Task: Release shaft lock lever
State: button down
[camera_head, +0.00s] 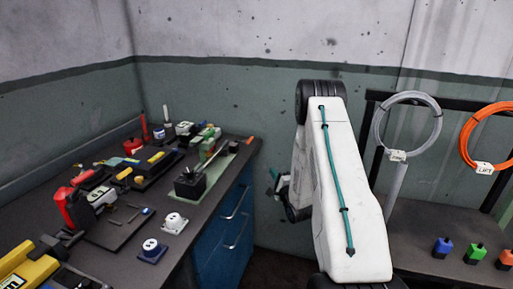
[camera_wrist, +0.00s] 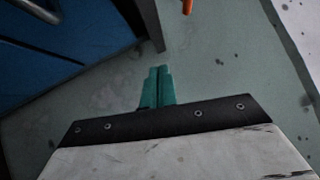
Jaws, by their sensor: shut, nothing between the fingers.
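My gripper (camera_wrist: 158,86) shows teal fingers pressed together in the wrist view, with nothing between them. In the head view my gripper (camera_head: 274,180) is partly hidden by my arm, in the gap right of the workbench. A long pale lever-like rod rises from a dark block (camera_head: 190,184) on a green plate near the bench's right edge. Its tip looks orange (camera_head: 249,140); an orange tip (camera_wrist: 187,6) also shows at the top of the wrist view. I cannot tell for certain that this is the shaft lock lever. My gripper is apart from it.
The dark workbench (camera_head: 118,262) is crowded with tools and small parts, above blue drawers (camera_head: 228,225). At right, a rack holds a grey ring (camera_head: 379,125) and an orange ring (camera_head: 464,141) above a shelf with coloured blocks (camera_head: 474,253). Green-grey walls close off the back.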

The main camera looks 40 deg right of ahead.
aim_at(244, 141)
jog(key=r, duration=0.1)
jog(key=r+m+t, duration=0.1)
jog(key=r+m, duration=0.1)
jog(key=shift+s+a+r+t, duration=0.15)
jog(key=shift+s+a+t, duration=0.15)
jog(key=shift+t, duration=0.1)
jog(key=w+r, duration=0.4)
jog(key=w, duration=0.8)
jog(key=shift+d+r, duration=0.25)
jog(key=shift+r, duration=0.15)
jog(key=shift+d+r, duration=0.1)
jog(key=shift+d, duration=0.05)
